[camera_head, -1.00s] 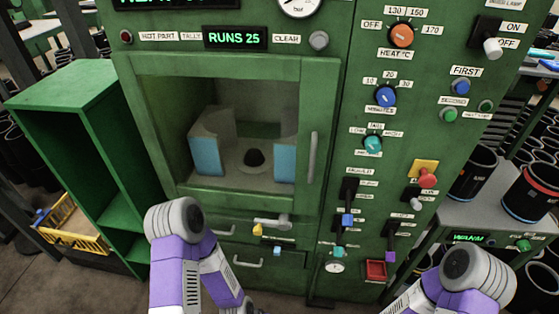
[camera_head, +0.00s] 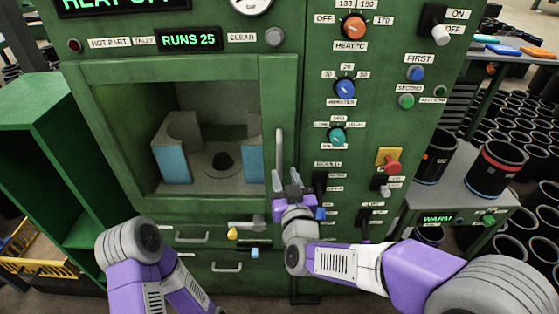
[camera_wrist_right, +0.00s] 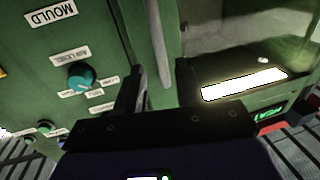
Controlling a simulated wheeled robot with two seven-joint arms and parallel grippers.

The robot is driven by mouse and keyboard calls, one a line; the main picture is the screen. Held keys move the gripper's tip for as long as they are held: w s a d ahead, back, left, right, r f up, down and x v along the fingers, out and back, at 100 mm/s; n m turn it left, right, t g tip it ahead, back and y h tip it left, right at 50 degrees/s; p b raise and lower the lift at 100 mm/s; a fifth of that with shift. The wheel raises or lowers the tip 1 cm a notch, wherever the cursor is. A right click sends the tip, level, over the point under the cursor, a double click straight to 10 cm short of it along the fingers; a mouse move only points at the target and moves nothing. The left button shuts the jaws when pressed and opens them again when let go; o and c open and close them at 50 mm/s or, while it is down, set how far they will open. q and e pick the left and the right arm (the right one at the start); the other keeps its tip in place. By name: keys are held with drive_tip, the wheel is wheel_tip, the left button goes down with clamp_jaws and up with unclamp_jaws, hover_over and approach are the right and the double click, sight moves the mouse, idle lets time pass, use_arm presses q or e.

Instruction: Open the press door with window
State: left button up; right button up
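The press door (camera_head: 190,68) is a green frame around a large window, and it looks closed. Through the window I see a grey block with blue sides. The door's upright grey bar handle (camera_head: 279,150) is on its right side. My right gripper (camera_head: 286,180) is open at the lower end of the handle, fingers pointing toward the press. In the right wrist view the handle (camera_wrist_right: 158,45) runs between the two parted fingers (camera_wrist_right: 158,90); I cannot tell whether they touch it. My left arm (camera_head: 130,245) is at lower left; its gripper is out of view.
A control panel with knobs, including an orange heat knob (camera_head: 354,26) and a red button (camera_head: 391,167), lies right of the door. Drawers (camera_head: 195,237) and a lever (camera_head: 245,224) are below. A green shelf (camera_head: 35,150) stands left. Black sleeves (camera_head: 497,165) stand on a right-hand table.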

sight(280, 163)
drive_tip(key=shift+w+a+b, duration=0.1)
drive_tip(key=shift+w+a, duration=0.15)
drive_tip(key=shift+w, duration=0.9)
drive_tip(key=shift+w+a+b, duration=0.1)
drive_tip(key=shift+w+a, duration=0.1)
drive_tip(key=shift+w, duration=1)
drive_tip(key=shift+w+a+b, duration=0.1)
drive_tip(key=shift+w+a, duration=0.15)
drive_tip(key=shift+w, duration=0.9)
clamp_jaws()
drive_tip(key=shift+f, duration=0.1)
